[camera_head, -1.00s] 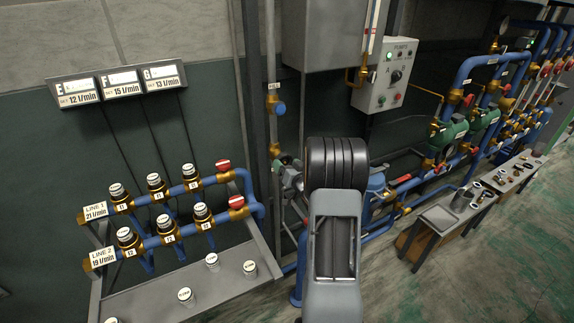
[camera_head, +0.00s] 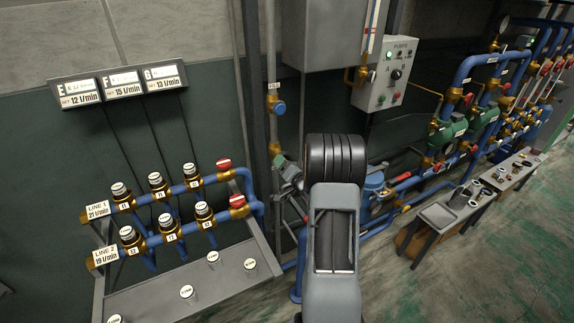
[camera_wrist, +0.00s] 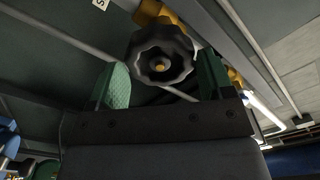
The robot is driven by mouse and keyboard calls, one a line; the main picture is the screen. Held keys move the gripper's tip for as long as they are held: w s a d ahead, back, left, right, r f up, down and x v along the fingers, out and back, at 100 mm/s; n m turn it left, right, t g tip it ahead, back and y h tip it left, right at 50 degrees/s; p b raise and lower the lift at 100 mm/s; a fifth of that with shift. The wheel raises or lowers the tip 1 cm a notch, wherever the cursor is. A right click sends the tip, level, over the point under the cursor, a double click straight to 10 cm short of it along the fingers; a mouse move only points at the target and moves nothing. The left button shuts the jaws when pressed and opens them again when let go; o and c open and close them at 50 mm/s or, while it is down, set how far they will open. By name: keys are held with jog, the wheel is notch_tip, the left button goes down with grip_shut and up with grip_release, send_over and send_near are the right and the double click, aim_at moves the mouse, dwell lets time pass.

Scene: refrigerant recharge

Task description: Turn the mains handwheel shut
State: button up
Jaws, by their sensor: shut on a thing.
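The mains handwheel (camera_wrist: 160,53) is a black scalloped wheel with a brass centre in the wrist view. It sits between the two green fingers of my gripper (camera_wrist: 162,82), one on each side, and the gripper is shut on it. A brass fitting shows behind the wheel. In the head view my gripper (camera_head: 284,168) is beside the vertical pipe, partly behind my own arm. The handwheel cannot be made out there, and how far it is turned cannot be told.
Left stands a manifold of blue pipes (camera_head: 160,240) with brass valves and two red knobs, above a grey shelf (camera_head: 150,300). A blue knob (camera_head: 279,108) is on the pipe above my gripper. Right are a pump control box (camera_head: 385,75), more pipework and a bench (camera_head: 440,216).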

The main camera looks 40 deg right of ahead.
jog(key=m+p, duration=0.1)
jog(key=m, duration=0.3)
jog(key=shift+m, duration=0.4)
jog(key=o, duration=0.9)
jog(key=shift+s, duration=0.15)
jog(key=s, duration=0.6)
jog(key=shift+s+a, duration=0.35)
jog(key=shift+a, duration=0.1)
